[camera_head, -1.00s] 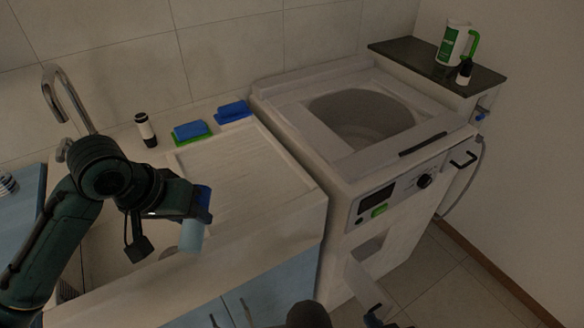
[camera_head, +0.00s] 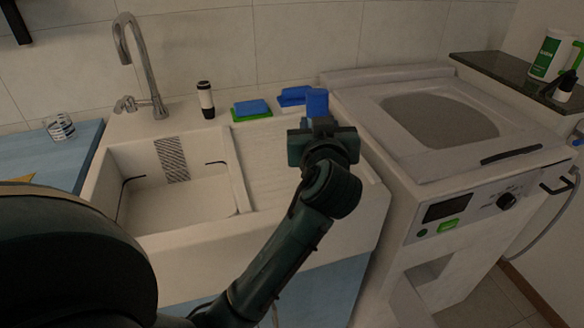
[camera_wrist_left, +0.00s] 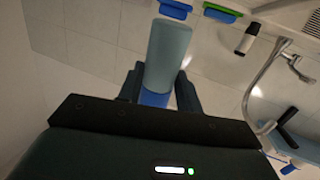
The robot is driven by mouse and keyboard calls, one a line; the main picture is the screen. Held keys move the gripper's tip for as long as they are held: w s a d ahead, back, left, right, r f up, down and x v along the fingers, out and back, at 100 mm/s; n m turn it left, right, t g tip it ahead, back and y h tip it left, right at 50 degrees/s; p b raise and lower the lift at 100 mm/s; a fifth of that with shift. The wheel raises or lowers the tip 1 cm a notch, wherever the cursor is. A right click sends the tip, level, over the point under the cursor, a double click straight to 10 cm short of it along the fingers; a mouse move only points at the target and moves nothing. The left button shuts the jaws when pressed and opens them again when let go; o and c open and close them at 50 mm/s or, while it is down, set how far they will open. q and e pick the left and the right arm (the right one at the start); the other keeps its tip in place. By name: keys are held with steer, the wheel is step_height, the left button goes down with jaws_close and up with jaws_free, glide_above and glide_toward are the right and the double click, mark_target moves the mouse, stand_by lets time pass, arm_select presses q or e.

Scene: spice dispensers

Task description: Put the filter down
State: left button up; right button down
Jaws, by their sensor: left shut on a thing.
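The filter, a pale grey-blue cylinder with a blue end, is held in my left gripper (camera_head: 317,118). In the head view only the blue part of the filter (camera_head: 317,101) shows above the gripper; the rest is hidden. In the left wrist view the filter (camera_wrist_left: 168,52) sticks out between the two fingers of the left gripper (camera_wrist_left: 160,85), which are shut on it. The gripper is in front of the right part of the ribbed drainboard (camera_head: 268,165), by the blue sponges; its height above the board is unclear. My right gripper is out of view.
Two blue sponges (camera_head: 251,107), one on a green pad, and a black-and-white bottle (camera_head: 206,99) stand along the wall. The sink (camera_head: 180,205) and faucet (camera_head: 155,85) are left. A washing machine (camera_head: 400,125) is right. A glass (camera_head: 59,126) stands far left.

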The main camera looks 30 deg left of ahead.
arm_select(q)
steer(key=f, duration=0.2)
steer(key=f+y+b, duration=0.1)
steer(key=f, duration=0.2)
steer(key=s+f+y, duration=0.1)
steer(key=f, duration=0.2)
steer(key=shift+a+f+n+b, duration=0.25)
steer(key=shift+a+n+b, duration=0.05)
steer(key=shift+a+b, duration=0.1)
steer(key=shift+f, duration=0.4)
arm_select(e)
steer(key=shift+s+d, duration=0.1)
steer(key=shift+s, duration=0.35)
arm_select(q)
steer(key=shift+f+b, duration=0.25)
steer(key=shift+b, duration=0.1)
steer(key=o, duration=1)
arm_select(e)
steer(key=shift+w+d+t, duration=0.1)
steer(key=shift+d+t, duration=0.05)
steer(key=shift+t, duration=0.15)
arm_select(q)
steer(key=shift+r, duration=0.2)
